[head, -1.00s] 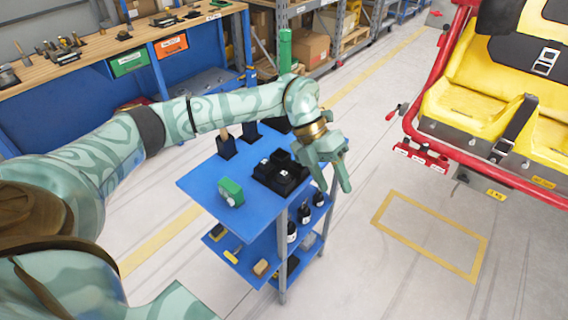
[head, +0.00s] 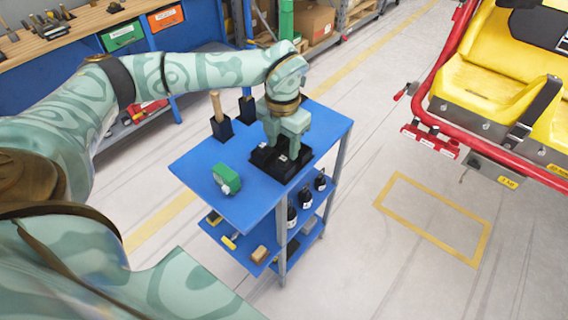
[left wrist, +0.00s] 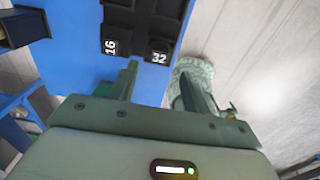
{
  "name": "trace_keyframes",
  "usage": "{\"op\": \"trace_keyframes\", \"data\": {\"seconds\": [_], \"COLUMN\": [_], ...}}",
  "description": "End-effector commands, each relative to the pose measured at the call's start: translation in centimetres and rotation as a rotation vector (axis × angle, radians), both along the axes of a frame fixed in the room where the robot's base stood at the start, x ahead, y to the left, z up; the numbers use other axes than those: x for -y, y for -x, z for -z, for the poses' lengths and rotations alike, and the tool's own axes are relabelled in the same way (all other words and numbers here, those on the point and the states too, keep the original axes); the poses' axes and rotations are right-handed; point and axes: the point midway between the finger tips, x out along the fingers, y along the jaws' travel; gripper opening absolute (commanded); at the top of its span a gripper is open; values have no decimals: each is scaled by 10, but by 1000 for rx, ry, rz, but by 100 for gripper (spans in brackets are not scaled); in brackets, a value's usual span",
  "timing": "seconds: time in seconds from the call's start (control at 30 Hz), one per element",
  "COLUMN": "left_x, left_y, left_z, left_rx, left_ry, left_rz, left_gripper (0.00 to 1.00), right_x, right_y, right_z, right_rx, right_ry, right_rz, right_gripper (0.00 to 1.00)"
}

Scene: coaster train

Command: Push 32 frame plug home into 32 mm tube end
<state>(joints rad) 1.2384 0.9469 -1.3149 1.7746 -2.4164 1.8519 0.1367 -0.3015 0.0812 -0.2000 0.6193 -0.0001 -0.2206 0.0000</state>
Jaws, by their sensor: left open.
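My left gripper (head: 283,146) is open and points down over the black plug holder (head: 268,165) on the blue cart. In the left wrist view, the black block marked 32 (left wrist: 158,56) lies just beyond and between the two fingertips (left wrist: 158,74). A second block marked 16 (left wrist: 110,48) is beside it, to the left. I cannot tell whether the fingers touch the 32 block. The red tube ends with white labels (head: 430,139) are on the coaster train's frame at right; their labels are too small to read. My right gripper is not in view.
On the blue cart (head: 205,165) are a green device (head: 226,179) and two dark holders (head: 221,127), one with a wooden handle. Bottles stand on its lower shelf. The yellow-seated train (head: 495,80) is at right, with open floor between it and the cart.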

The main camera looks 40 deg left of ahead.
Motion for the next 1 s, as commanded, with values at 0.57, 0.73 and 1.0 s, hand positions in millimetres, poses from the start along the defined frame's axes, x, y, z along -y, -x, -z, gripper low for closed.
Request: {"op": "trace_keyframes", "data": {"seconds": [0.57,0.73,1.0], "left_x": [-2,-2,-2], "left_y": [-4,-4,-4], "left_z": [49,49,49], "left_rx": [-1,-1,-1], "left_ry": [1,1,1], "left_rz": [1,1,0], "left_gripper": [43,14,14], "right_x": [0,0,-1], "right_y": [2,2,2], "right_z": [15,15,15], "right_rx": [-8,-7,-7], "right_ry": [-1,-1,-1], "right_rz": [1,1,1], "right_gripper": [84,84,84]}}
